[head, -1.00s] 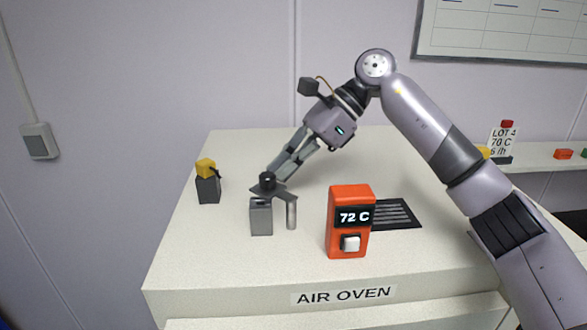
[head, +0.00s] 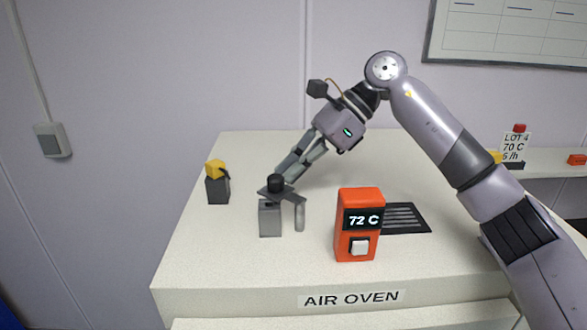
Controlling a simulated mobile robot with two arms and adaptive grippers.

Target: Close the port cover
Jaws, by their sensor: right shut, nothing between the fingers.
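A dark grey flat piece with a black knob (head: 275,183), which looks like the port cover (head: 290,196), sits just above a small grey block (head: 270,219) on the oven top. A short light grey post (head: 299,216) stands under its right end. The piece appears to lie over part of the block's top; the port opening itself cannot be made out. My right gripper (head: 279,173) is shut and empty, reaching down from the upper right with its fingertips at the knob. Whether they touch it cannot be told. My left gripper is out of view.
An orange unit reading 72 C (head: 357,226) stands to the right, in front of a dark vent grille (head: 406,218). A dark block with a yellow top (head: 217,188) stands to the left. The white oven top (head: 210,265) is clear at the front left.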

